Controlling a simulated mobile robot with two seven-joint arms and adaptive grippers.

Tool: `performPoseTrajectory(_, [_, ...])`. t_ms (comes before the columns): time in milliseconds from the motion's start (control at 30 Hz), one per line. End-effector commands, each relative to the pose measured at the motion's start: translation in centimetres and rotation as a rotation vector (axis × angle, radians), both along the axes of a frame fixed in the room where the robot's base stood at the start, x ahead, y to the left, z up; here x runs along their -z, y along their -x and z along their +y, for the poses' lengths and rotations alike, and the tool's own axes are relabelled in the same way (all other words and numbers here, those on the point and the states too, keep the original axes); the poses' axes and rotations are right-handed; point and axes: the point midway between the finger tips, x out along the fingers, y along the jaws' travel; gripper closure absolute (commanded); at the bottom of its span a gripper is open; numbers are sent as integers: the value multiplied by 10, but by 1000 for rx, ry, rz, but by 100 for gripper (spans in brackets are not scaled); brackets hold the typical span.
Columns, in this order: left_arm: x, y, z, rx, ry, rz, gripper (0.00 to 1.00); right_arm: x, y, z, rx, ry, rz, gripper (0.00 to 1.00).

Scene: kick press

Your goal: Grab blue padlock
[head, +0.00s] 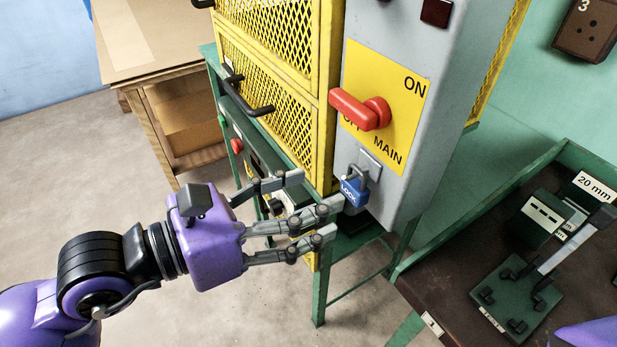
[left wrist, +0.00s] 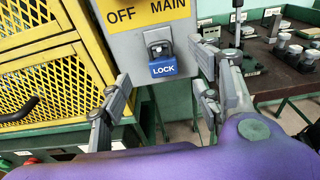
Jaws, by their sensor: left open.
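The blue padlock (head: 354,188), with a white LOCK label, hangs by its shackle from a hasp on the grey switch box (head: 395,205). It hangs below the red main switch handle (head: 360,109). In the left wrist view the padlock (left wrist: 163,66) is ahead of the fingers, between their two sides and near the top. My left gripper (head: 318,208) is open and empty, just left of the padlock in the head view, with the fingertips close to it. I cannot tell whether any finger touches it. My right gripper is not seen.
A yellow mesh guard (head: 270,70) stands left of the switch box on a green frame. A dark bench (head: 430,280) with green dies lies at the right. A wooden cabinet (head: 150,60) is at the back left.

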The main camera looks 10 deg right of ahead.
Motion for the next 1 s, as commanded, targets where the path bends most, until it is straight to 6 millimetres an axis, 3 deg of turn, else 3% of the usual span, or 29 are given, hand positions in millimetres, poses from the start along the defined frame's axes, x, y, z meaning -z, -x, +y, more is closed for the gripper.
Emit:
performPoseTrajectory(267, [9, -10, -23, -4, -33, -10, 42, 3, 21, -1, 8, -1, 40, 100])
performPoseTrajectory(600, [16, -26, -65, -4, -32, -7, 42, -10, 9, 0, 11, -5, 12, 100])
performPoseTrajectory(1000, [19, -28, -71, -6, -34, -5, 44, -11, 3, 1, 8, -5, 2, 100])
